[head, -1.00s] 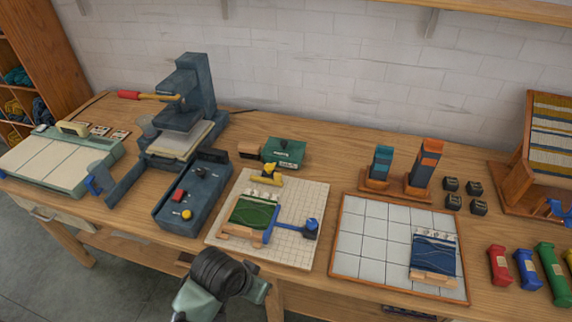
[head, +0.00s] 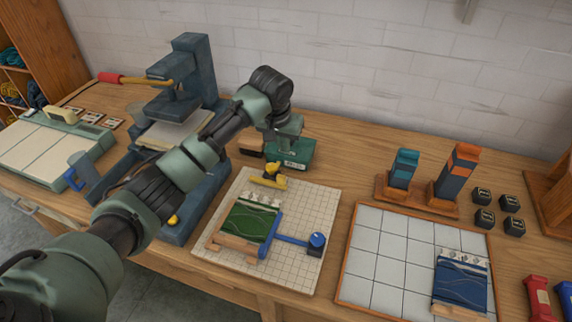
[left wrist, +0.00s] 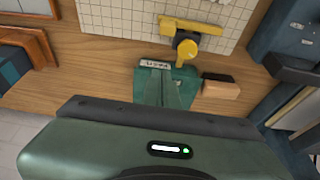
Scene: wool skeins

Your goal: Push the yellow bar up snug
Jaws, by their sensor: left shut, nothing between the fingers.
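The yellow bar (head: 268,179) with its knob lies on the gridded board (head: 301,194), beyond the far end of the green skein (head: 249,221). A narrow strip appears between bar and skein. The bar and its round knob also show at the top of the left wrist view (left wrist: 193,28). My left gripper (head: 287,141) is shut and empty, over the green box behind the board, apart from the yellow bar. My right gripper is in neither view.
The green box (head: 299,158) and a small wooden block (head: 250,143) stand behind the board. A dark blue press (head: 192,75) is at the left. A tiled tray (head: 373,262) with a blue skein (head: 460,281) is at the right. Bare table lies between board and tray.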

